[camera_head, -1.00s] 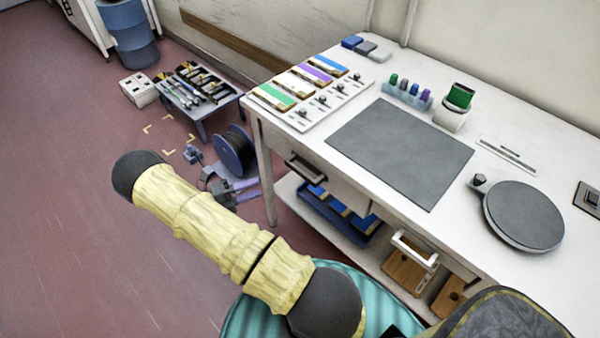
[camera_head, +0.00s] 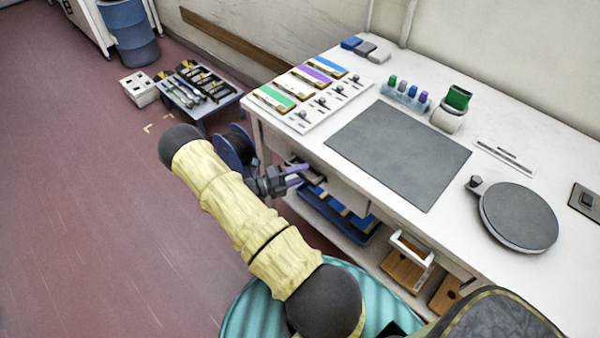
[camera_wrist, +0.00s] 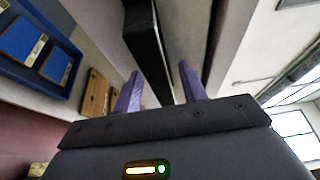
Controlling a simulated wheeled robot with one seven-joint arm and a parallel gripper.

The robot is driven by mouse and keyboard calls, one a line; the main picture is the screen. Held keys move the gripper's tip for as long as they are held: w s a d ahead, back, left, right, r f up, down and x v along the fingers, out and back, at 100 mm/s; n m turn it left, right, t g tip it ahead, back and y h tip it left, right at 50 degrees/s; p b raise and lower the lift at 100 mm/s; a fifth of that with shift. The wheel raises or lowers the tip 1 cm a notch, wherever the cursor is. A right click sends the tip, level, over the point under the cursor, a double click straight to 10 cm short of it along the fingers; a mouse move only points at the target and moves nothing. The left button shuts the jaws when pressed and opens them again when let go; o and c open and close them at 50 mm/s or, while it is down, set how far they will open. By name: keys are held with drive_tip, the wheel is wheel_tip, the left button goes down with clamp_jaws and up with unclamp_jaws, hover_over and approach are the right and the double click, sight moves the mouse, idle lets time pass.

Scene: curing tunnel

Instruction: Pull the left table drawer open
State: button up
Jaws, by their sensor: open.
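The left table drawer (camera_head: 343,193) is a pale front under the left part of the white worktable (camera_head: 290,140). It looks closed. Its dark bar handle (camera_wrist: 150,45) shows large in the wrist view, and my gripper mostly covers it in the head view. My gripper (camera_head: 300,176), with purple fingers, is at the drawer front, below the table edge. In the wrist view, my open gripper (camera_wrist: 160,92) has one finger on each side of the handle's line. I see no clear contact, and the depth of the fingers around the bar is hard to tell.
Blue bins (camera_head: 335,216) stand on the shelf below the drawer. A white bracket (camera_head: 412,248) and wooden pieces are farther right. A cable spool (camera_head: 236,146) and a low tool table (camera_head: 205,103) stand left of the worktable. The red floor at left is clear.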

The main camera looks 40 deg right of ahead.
drive_tip(key=shift+d, duration=0.1)
clamp_jaws()
drive_tip(key=s+a, duration=0.2)
drive_tip(key=a, duration=2.2)
drive_tip(key=shift+a, duration=0.1)
unclamp_jaws()
